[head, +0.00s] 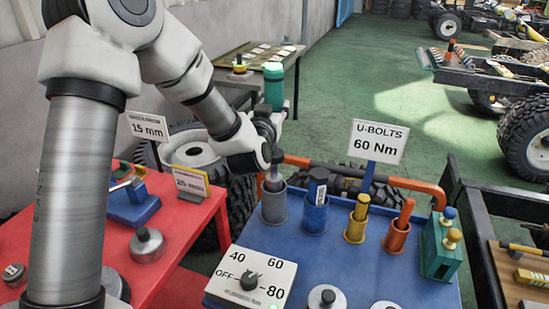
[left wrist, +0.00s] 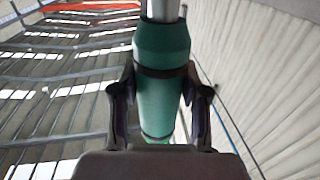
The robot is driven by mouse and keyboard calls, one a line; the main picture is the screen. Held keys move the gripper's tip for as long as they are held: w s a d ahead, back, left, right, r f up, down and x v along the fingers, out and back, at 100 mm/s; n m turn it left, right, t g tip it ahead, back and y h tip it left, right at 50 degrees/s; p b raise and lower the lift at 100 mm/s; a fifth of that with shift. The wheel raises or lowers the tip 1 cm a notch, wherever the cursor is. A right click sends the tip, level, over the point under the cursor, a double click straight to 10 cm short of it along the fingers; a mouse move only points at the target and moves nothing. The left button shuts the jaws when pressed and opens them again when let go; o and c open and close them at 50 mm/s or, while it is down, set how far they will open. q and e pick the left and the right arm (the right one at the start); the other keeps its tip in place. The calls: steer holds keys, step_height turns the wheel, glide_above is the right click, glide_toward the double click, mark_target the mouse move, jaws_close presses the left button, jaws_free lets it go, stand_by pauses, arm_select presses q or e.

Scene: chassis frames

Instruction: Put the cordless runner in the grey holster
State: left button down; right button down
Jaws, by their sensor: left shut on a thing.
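The cordless runner (head: 274,86) is a green cylinder with a lighter green top, upright in the head view. My left gripper (head: 270,122) is shut on it. In the left wrist view, the runner's green body (left wrist: 162,85) sits between both fingers, with a silver shaft at its upper end. The grey holster (head: 274,208) is a cup on the blue table, directly below the gripper in the picture. The runner's lower end shows at the holster's mouth; I cannot tell how deep it sits. The gripper hides the runner's middle. My right gripper is not in view.
Blue, yellow and orange holsters (head: 313,218), each with a tool, stand right of the grey one on the blue table (head: 340,262). Behind them are a U-BOLTS 60 Nm sign (head: 378,141) and an orange bar (head: 400,182). A dial box (head: 250,278) stands in front.

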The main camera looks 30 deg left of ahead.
arm_select(q)
glide_above(274, 152)
steer(key=w, duration=0.2)
steer(key=f, duration=0.4)
steer(key=a+f, duration=0.1)
steer(key=f, duration=0.2)
steer(key=shift+s, duration=0.25)
steer(key=shift+s+d+f, duration=0.15)
steer(key=shift+s+f, duration=0.1)
steer(key=shift+f, duration=0.4)
step_height(274, 152, down, 3)
steer(key=shift+w+f+p, duration=0.1)
steer(key=shift+f+p, duration=0.1)
steer(key=shift+p, duration=0.2)
steer(key=shift+f, duration=0.1)
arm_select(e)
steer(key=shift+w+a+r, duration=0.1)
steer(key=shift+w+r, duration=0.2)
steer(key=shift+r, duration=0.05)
arm_select(q)
steer(key=c, duration=0.6)
jaws_free()
steer(key=shift+f, duration=0.1)
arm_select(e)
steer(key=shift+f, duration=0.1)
